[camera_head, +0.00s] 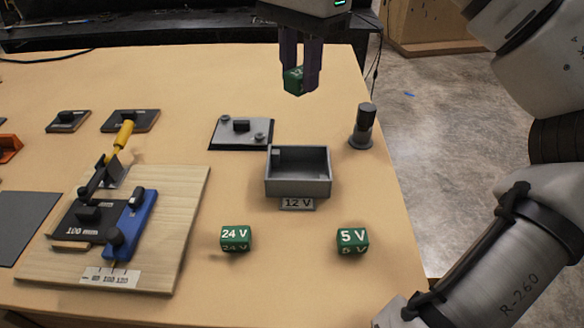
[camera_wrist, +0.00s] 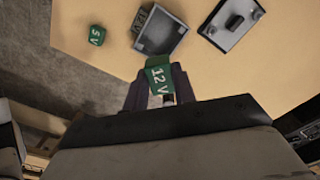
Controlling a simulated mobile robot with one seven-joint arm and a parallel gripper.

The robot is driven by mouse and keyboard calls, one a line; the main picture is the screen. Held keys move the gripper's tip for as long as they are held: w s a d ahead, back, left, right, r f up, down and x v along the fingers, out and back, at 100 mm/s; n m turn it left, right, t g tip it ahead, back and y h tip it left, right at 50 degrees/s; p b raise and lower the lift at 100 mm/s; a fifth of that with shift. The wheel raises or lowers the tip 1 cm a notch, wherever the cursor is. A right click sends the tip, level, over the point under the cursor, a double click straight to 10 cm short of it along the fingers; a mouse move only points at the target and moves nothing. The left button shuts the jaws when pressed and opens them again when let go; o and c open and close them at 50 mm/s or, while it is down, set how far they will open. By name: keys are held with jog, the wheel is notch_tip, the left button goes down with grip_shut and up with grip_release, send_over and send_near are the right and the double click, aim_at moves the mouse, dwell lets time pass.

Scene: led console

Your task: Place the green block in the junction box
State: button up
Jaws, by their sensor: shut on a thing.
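My gripper (camera_head: 299,82) is shut on a green block (camera_head: 293,79) and holds it up in the air, beyond the junction box as the head view shows it. In the wrist view this block (camera_wrist: 159,77) reads "12 V" and sits between the fingertips (camera_wrist: 160,88). The junction box (camera_head: 298,188) is a grey open-topped box with a "12 V" label (camera_head: 297,204) at its front. It also shows in the wrist view (camera_wrist: 160,35). I see no block inside it. Two other green blocks stand on the table: "24 V" (camera_head: 235,239) and "5 V" (camera_head: 352,240).
A grey plate with a black knob (camera_head: 241,132) lies left of the box, likely its lid. A dark cylinder (camera_head: 364,127) stands to the right near the table edge. A wooden board (camera_head: 185,200) with a blue-handled fixture (camera_head: 130,222) is at left.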

notch_tip(320, 180, down, 18)
jog(key=shift+r, duration=0.2)
jog(key=shift+f, duration=0.1)
jog(key=o, duration=1)
notch_tip(320, 180, up, 12)
jog(key=shift+r, duration=0.15)
